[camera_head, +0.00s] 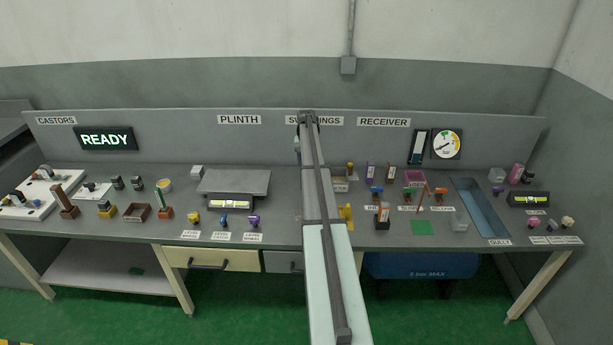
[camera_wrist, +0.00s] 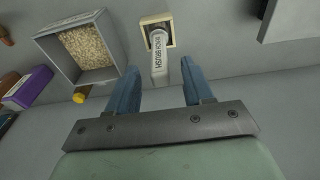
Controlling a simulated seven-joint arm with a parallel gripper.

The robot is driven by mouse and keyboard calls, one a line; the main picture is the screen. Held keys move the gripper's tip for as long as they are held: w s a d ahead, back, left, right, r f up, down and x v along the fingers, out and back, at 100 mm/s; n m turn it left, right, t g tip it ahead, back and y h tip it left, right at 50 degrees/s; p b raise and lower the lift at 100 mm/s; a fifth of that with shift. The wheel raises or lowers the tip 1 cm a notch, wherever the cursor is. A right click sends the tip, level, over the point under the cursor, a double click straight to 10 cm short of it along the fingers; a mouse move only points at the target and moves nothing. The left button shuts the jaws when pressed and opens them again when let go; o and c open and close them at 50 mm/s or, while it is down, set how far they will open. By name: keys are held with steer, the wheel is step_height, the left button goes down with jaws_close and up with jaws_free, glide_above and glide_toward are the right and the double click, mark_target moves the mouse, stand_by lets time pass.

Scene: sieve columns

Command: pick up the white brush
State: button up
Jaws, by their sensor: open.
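The white brush (camera_wrist: 160,62), lettered BENCH BRUSH on its handle, shows in the wrist view. Its far end meets a beige block with a dark inner part (camera_wrist: 157,25). My gripper (camera_wrist: 159,68) is open, with one blue finger on each side of the handle in the picture. Gaps show on both sides, and neither finger visibly touches it. I cannot tell whether the handle is at fingertip depth or below. In the head view I cannot make out the brush or my fingers; my arm crosses the middle of the bench.
A grey tray of pale granules (camera_wrist: 105,25) lies left of the brush, with a purple box (camera_wrist: 28,88) and a yellow-ended item (camera_wrist: 80,97) nearby. A grey panel edge (camera_wrist: 285,20) is at upper right. A grey plinth (camera_head: 235,181) stands left of my arm.

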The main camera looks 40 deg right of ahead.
step_height(320, 180, down, 2)
steer(key=shift+w+d+f, duration=0.1)
jaws_close()
stand_by(0.5)
